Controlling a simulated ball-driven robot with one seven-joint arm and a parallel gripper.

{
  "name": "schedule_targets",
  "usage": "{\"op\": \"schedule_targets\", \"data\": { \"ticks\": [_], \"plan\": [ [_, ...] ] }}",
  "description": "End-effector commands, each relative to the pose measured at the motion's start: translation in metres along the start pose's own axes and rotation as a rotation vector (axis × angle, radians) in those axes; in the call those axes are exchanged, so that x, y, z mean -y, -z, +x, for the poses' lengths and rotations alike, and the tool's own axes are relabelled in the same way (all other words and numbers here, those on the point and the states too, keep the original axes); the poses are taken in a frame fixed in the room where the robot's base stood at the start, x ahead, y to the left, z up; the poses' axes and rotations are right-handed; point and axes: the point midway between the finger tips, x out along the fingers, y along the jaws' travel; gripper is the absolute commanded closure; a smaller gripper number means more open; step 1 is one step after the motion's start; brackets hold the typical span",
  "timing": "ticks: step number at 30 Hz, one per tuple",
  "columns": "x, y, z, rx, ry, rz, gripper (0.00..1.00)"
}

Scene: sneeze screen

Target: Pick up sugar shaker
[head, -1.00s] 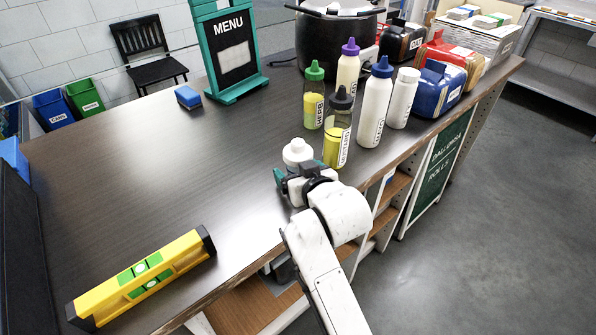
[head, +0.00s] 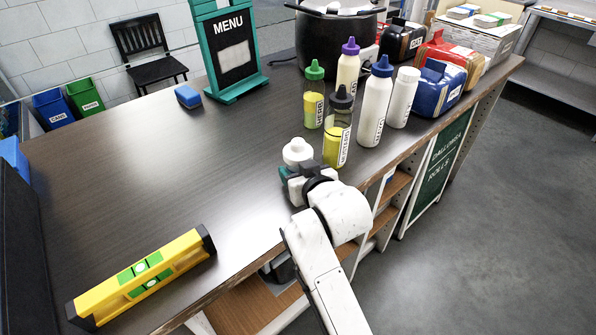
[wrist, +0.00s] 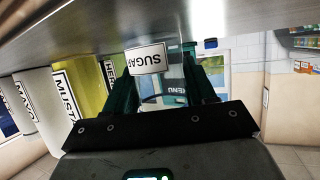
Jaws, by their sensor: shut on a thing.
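The sugar shaker (head: 297,152) has a white top and stands upright near the counter's front edge in the head view; my gripper hides its lower part. In the wrist view its white SUGAR label (wrist: 146,59) shows between the fingers, upside down counter above. My gripper (head: 293,174), with teal fingers, is shut on the shaker from the front. The fingers also show in the wrist view (wrist: 164,88), one on each side of the shaker. I cannot tell any gap between shaker and counter.
The mustard bottle (head: 337,140) stands close behind the shaker to the right. The herb bottle (head: 313,100) and mayo bottle (head: 375,105) are farther back. A yellow spirit level (head: 140,278) lies at front left. The counter's left middle (head: 150,170) is clear.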

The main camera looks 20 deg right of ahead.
Motion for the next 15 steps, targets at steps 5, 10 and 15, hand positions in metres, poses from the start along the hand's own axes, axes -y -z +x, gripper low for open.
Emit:
{"op": "schedule_targets", "data": {
  "ticks": [5,10,15],
  "plan": [
    [0.0,0.0002,-0.0001,-0.001,0.0,0.0,1.0],
    [0.0,0.0004,-0.0001,-0.001,0.0,0.0,1.0],
    [-0.0001,0.0055,-0.0019,-0.002,0.0,0.001,1.0]
  ]
}}
